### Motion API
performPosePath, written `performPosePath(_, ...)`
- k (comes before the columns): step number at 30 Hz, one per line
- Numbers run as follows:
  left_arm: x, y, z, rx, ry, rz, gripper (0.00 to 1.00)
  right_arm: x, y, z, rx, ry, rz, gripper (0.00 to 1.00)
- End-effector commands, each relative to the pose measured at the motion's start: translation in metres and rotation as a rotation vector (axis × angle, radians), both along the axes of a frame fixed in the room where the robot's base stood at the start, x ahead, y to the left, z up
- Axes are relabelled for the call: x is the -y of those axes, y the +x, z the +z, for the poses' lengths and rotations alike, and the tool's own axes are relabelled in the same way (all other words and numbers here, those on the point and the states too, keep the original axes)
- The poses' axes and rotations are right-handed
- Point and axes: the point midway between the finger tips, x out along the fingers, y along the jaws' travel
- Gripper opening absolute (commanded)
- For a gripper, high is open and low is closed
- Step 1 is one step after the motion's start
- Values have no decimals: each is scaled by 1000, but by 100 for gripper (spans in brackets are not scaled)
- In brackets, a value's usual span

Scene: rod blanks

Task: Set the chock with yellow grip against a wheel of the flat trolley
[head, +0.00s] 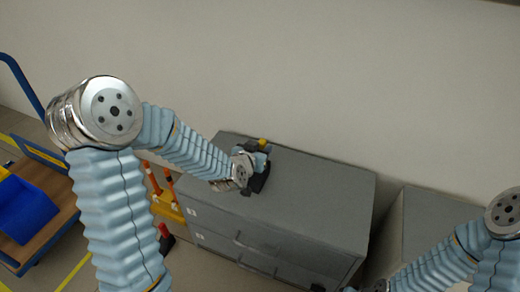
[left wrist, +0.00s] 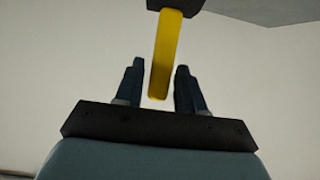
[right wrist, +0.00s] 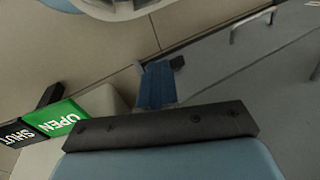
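The chock with yellow grip is on or just above the grey cabinet's top. Its yellow grip (head: 263,142) shows beyond my left gripper (head: 258,158), which hides much of the chock. In the left wrist view the yellow grip (left wrist: 165,55) reaches down between the two fingers (left wrist: 160,85), with a gap beside it; the dark chock body (left wrist: 177,6) is cut off at the top. The flat trolley (head: 48,183), with a wooden deck and blue frame, stands at the far left; its wheels are not clear. My right gripper (right wrist: 158,85) has its fingers together, holding nothing.
The grey cabinet (head: 320,190) stands against the wall, its top otherwise clear. A blue bin (head: 25,208) is on the trolley. A yellow item with orange posts (head: 165,198) and a small red-and-black object (head: 166,238) are between trolley and cabinet. Green OPEN sign (right wrist: 55,118) is near my right gripper.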

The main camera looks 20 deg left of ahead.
Motion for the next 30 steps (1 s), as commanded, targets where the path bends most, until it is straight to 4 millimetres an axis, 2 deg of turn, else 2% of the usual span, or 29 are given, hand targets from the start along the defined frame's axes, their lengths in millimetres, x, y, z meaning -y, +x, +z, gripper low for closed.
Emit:
performPosePath(3, 0, 0, 0, 0, 0, 0, 53, 0, 0, 1, 0, 0, 0, 0)
performPosePath(14, 0, -2, 6, 1, 0, 0, 53, -2, 0, 6, 0, 3, 4, 0)
performPosePath(17, -1, -18, 11, 1, 2, -1, 53, -1, 0, 3, -1, 2, 3, 0)
performPosePath(22, -2, -60, 29, 3, 1, 1, 53, -1, 0, 1, 0, 1, 1, 0)
performPosePath(24, -4, -62, 22, 8, 6, 4, 53, 3, 2, -25, 4, -5, -6, 0)
performPosePath(30, -3, -82, 29, 7, 1, 1, 53, 14, 6, -60, 11, -20, -23, 0)
